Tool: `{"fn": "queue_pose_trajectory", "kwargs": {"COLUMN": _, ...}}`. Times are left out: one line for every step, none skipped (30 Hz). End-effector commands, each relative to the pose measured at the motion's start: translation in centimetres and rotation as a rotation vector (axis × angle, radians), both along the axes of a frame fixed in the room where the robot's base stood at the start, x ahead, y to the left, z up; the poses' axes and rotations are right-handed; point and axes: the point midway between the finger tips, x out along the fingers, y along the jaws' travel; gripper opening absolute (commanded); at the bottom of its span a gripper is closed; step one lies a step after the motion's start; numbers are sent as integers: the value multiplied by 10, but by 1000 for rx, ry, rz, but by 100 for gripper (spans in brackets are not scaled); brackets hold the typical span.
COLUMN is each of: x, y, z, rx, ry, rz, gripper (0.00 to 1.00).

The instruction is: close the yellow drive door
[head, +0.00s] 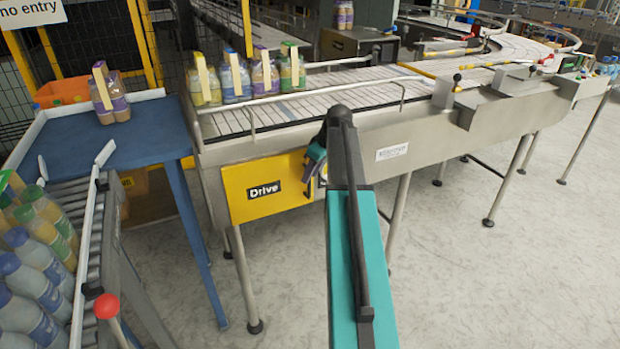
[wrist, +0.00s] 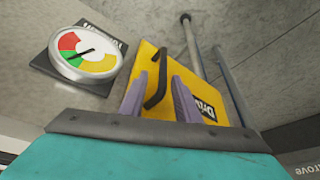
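The yellow drive door (head: 240,196), with a black "Drive" label, is on the near side of the conveyor's left end in the head view. It looks roughly in line with the conveyor side; I cannot tell whether it stands slightly ajar. In the wrist view, the door (wrist: 207,88) lies ahead, with a bent black bar handle (wrist: 163,68) on it. My gripper (wrist: 159,88) is open, its two purple-grey fingers apart with the handle's lower part between them in the picture. Contact cannot be told. In the head view, my arm partly hides my gripper (head: 315,165) and the door's right end.
A round gauge (wrist: 85,52) with coloured sectors is beside the door. Bottle packs stand on the conveyor (head: 300,105). A blue table (head: 150,135) is left of the door, and a roller rack (head: 90,220) with bottles is nearer. Floor to the right is clear.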

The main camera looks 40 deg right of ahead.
Motion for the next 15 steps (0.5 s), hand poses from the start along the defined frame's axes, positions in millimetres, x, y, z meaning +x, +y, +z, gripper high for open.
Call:
{"fn": "queue_pose_trajectory", "kwargs": {"x": -3, "y": -1, "z": 5, "rx": -1, "ry": -1, "rz": 0, "gripper": 29}}
{"fn": "queue_pose_trajectory", "kwargs": {"x": -4, "y": -1, "z": 8, "rx": 0, "ry": -1, "rz": -1, "gripper": 29}}
{"fn": "queue_pose_trajectory", "kwargs": {"x": -6, "y": -2, "z": 12, "rx": 0, "ry": -1, "rz": -1, "gripper": 29}}
{"fn": "queue_pose_trajectory", "kwargs": {"x": -7, "y": -3, "z": 16, "rx": -1, "ry": -2, "rz": -2, "gripper": 29}}
{"fn": "queue_pose_trajectory", "kwargs": {"x": -8, "y": -3, "z": 19, "rx": -1, "ry": -1, "rz": -2, "gripper": 29}}
{"fn": "queue_pose_trajectory", "kwargs": {"x": -10, "y": -4, "z": 23, "rx": 0, "ry": -1, "rz": -1, "gripper": 29}}
{"fn": "queue_pose_trajectory", "kwargs": {"x": -12, "y": -4, "z": 27, "rx": 0, "ry": -1, "rz": -1, "gripper": 29}}
{"fn": "queue_pose_trajectory", "kwargs": {"x": -13, "y": -4, "z": 30, "rx": -1, "ry": -1, "rz": -2, "gripper": 29}}
{"fn": "queue_pose_trajectory", "kwargs": {"x": -14, "y": -5, "z": 35, "rx": -1, "ry": -2, "rz": -1, "gripper": 29}}
{"fn": "queue_pose_trajectory", "kwargs": {"x": -15, "y": -5, "z": 38, "rx": -1, "ry": -1, "rz": 0, "gripper": 29}}
{"fn": "queue_pose_trajectory", "kwargs": {"x": -17, "y": -5, "z": 42, "rx": -1, "ry": -1, "rz": 0, "gripper": 29}}
{"fn": "queue_pose_trajectory", "kwargs": {"x": -18, "y": -6, "z": 46, "rx": -1, "ry": -1, "rz": 1, "gripper": 29}}
{"fn": "queue_pose_trajectory", "kwargs": {"x": -20, "y": -6, "z": 50, "rx": -2, "ry": -3, "rz": 0, "gripper": 29}}
{"fn": "queue_pose_trajectory", "kwargs": {"x": -21, "y": -6, "z": 53, "rx": -2, "ry": -3, "rz": 0, "gripper": 29}}
{"fn": "queue_pose_trajectory", "kwargs": {"x": -23, "y": -7, "z": 58, "rx": -1, "ry": -1, "rz": 1, "gripper": 29}}
